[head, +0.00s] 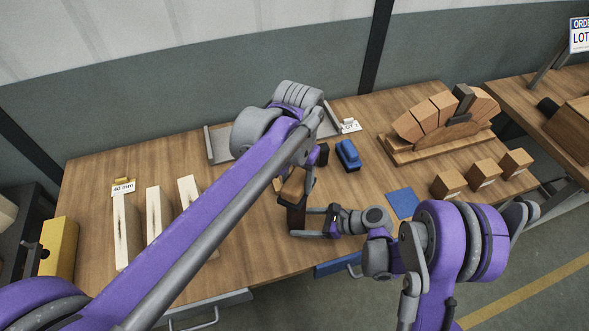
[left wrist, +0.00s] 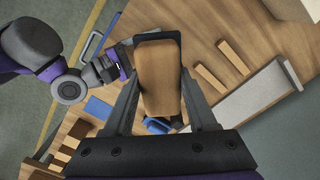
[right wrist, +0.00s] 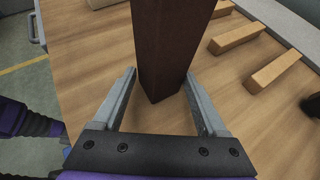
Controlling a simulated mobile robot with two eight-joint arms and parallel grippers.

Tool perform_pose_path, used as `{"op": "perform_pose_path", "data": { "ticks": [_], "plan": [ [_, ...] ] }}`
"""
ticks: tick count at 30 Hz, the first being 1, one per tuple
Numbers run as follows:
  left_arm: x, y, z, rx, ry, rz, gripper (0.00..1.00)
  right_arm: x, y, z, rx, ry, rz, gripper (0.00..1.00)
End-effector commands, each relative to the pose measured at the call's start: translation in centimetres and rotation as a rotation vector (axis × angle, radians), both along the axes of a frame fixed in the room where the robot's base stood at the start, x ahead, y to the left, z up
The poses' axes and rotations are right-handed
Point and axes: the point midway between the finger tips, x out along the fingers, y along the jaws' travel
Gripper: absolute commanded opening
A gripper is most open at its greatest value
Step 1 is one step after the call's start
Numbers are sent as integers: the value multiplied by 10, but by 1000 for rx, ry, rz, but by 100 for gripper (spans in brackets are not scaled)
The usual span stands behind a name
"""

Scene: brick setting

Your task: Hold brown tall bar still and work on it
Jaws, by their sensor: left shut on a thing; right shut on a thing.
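The brown tall bar (head: 297,217) is near the middle front of the wooden table, dark on its side with a lighter upper end. My left gripper (head: 308,182) is shut on its upper part from above; in the left wrist view the bar's light brown face (left wrist: 159,80) lies between the fingers. My right gripper (head: 304,222) comes in from the right, lower down, and is shut on the same bar. In the right wrist view the bar (right wrist: 170,50) is dark and upright between the fingers. Whether its foot touches the table is unclear.
A blue object (head: 347,154), a blue square (head: 403,203), a wooden arch (head: 440,120) and three small blocks (head: 482,172) are to the right. A grey tray (head: 218,144) lies behind my left arm.

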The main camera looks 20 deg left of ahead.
Motion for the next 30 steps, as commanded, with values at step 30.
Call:
{"op": "perform_pose_path", "data": {
  "ticks": [30],
  "plan": [
    [25, 16, 52, -1, 1, 0, 0, 0, 0, 0, 0, 1, 0, 44]
  ]
}}
